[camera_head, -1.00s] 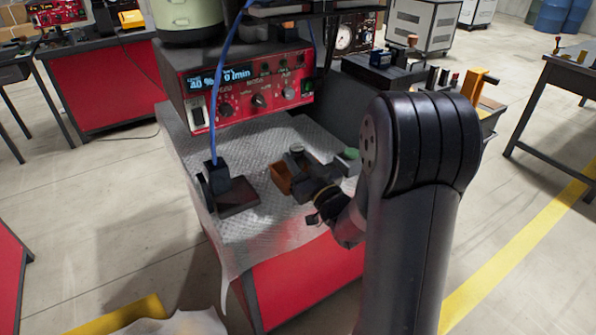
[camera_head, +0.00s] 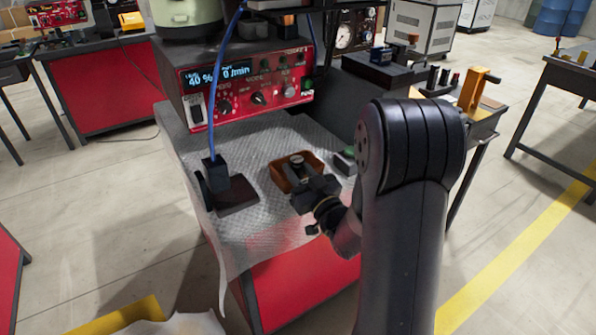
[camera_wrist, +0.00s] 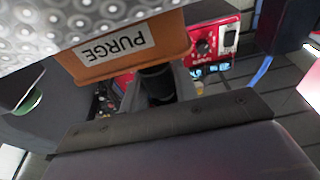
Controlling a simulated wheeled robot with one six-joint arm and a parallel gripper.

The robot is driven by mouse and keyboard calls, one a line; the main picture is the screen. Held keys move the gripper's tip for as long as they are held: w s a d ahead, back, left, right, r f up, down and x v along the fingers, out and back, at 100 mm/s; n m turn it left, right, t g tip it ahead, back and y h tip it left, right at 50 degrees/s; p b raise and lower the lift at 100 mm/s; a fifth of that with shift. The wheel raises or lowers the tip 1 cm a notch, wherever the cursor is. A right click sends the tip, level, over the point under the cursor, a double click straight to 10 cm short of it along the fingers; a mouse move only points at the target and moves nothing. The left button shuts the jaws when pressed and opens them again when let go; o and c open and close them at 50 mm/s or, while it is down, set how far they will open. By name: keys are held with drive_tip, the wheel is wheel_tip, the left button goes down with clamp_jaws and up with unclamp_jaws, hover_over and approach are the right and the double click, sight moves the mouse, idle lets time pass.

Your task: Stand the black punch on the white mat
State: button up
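My gripper (camera_head: 302,175) is at the front part of the bench top, beside and partly in front of a small orange-brown bin. In the wrist view its two grey fingers (camera_wrist: 160,92) are close together on a dark cylinder, the black punch (camera_wrist: 157,78). Much of the punch is hidden by the fingers. In the head view a small pale round top (camera_head: 296,158) shows between the fingers. A whitish bumpy sheet, apparently the white mat (camera_head: 258,150), covers the bench top and hangs over its front edge.
The orange-brown bin (camera_head: 277,179) carries a PURGE label in the wrist view (camera_wrist: 85,52). A red control box (camera_head: 250,97) stands behind. A green-topped dark part (camera_head: 345,160) lies to the right.

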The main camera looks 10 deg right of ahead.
drive_tip(key=o, duration=0.4)
drive_tip(key=shift+o, duration=0.2)
